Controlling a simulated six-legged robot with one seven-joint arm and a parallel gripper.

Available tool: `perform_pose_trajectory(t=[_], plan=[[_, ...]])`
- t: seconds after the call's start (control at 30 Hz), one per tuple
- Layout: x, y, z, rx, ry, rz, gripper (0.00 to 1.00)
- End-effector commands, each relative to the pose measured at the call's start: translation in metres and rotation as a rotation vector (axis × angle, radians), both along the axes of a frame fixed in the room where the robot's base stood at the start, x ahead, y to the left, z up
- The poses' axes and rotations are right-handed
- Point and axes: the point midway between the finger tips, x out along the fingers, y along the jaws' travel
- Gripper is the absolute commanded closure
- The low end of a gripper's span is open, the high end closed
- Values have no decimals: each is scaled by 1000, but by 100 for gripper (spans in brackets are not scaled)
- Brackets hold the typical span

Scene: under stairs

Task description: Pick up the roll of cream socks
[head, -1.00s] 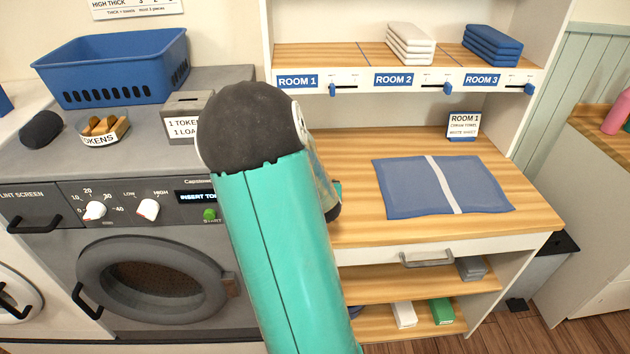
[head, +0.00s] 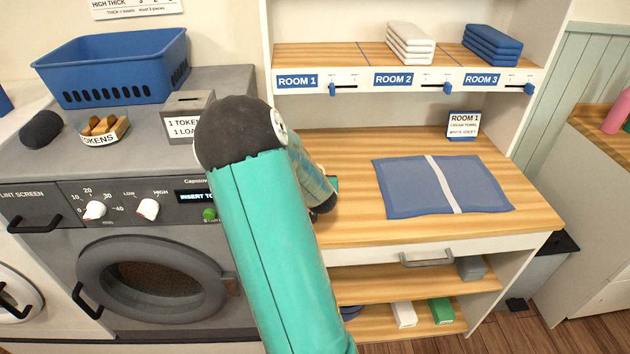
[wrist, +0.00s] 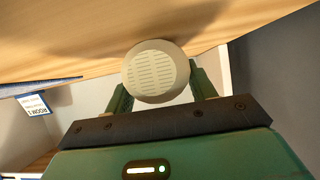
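In the wrist view a round cream roll with ribbed lines across its face (wrist: 156,72), which looks like the roll of cream socks, sits between the two green fingers of my gripper (wrist: 160,84). The fingers are spread to about its width, one on each side. I cannot tell whether they press on it, or whether it rests on the wooden surface. In the head view the roll is hidden behind my arm, and only a bit of my gripper (head: 334,184) shows over the left part of the wooden worktop (head: 530,215).
A shelf (head: 320,55) hangs above the worktop.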

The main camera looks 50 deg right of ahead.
Motion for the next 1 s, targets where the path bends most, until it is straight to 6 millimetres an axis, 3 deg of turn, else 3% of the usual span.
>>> perform_pose_trajectory(t=[0.47,0.67,1.0], plan=[[1,0,9,-1,-3,0,67],[0,0,36,-2,-6,-1,67],[-31,37,90,0,-7,2,67]])
